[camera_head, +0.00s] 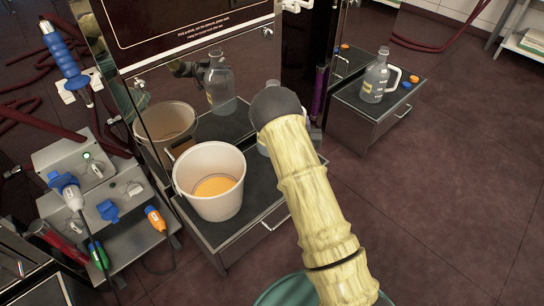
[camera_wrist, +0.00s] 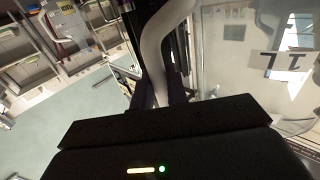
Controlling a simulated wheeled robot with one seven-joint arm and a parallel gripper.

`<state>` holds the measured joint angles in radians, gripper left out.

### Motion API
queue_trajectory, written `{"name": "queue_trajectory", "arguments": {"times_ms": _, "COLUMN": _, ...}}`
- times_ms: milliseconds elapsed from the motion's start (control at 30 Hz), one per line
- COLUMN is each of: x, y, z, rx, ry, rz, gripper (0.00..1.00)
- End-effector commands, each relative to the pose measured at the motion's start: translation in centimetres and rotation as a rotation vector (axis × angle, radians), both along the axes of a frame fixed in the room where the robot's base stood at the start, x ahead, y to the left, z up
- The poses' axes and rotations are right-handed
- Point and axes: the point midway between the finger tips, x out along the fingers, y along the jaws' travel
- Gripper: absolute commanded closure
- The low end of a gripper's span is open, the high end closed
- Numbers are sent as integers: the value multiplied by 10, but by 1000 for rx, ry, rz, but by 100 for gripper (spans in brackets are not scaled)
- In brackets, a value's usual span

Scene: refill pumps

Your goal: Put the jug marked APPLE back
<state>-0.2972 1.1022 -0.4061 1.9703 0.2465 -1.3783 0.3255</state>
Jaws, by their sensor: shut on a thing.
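My gripper (camera_wrist: 160,92) is shut on the pale handle (camera_wrist: 158,48) of a clear jug (camera_wrist: 235,75), whose body fills the right of the wrist view with an upside-down "1L" mark. In the head view my arm hides most of this jug; a bit of clear wall (camera_head: 263,146) shows left of the arm, over the dark-topped shelf. I cannot tell whether it touches the shelf, and no fruit name is readable. A second clear jug (camera_head: 374,82) with a white handle stands upright on the right-hand shelf (camera_head: 345,97); its label is too small to read.
A white bucket (camera_head: 209,205) with orange liquid stands on the left shelf, close left of the held jug. A mirrored panel (camera_head: 190,95) behind reflects bucket and jug. Orange (camera_head: 414,79) and blue caps lie beside the right jug. Plugs and cables (camera_head: 100,190) crowd the left.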

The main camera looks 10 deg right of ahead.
Motion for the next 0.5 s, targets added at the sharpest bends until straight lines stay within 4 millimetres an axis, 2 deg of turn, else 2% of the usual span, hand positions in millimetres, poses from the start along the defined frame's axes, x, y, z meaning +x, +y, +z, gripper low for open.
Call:
{"name": "queue_trajectory", "arguments": {"times_ms": 367, "x": 0, "y": -6, "z": -1, "rx": 0, "ry": -1, "rz": -8, "gripper": 100}}
{"name": "queue_trajectory", "arguments": {"times_ms": 500, "x": 0, "y": -4, "z": -17, "rx": -1, "ry": 0, "rz": -6, "gripper": 100}}
